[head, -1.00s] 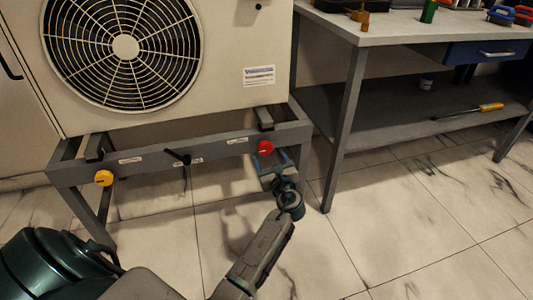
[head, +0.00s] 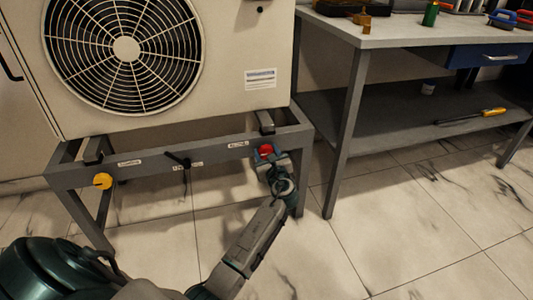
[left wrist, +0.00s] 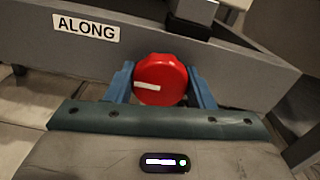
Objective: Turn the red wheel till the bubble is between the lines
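The red wheel (head: 265,150) is on the right part of the grey frame's front rail (head: 215,151). In the left wrist view the red wheel (left wrist: 160,78) has a white mark pointing left, and a label ALONG (left wrist: 86,27) is on the rail to its left. My left gripper (head: 267,156) is at the wheel. Its blue fingers (left wrist: 161,84) stand on both sides of the wheel, close against its rim, and look shut on it. No bubble or lines can be made out in either view. My right gripper is not in view.
A yellow knob (head: 102,181) and a black handle (head: 178,159) are on the same rail, to the left. A fan unit (head: 225,90) stands on the frame. A workbench (head: 400,33) is at the right, with a screwdriver (head: 490,112) on its lower shelf. The tiled floor in front is clear.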

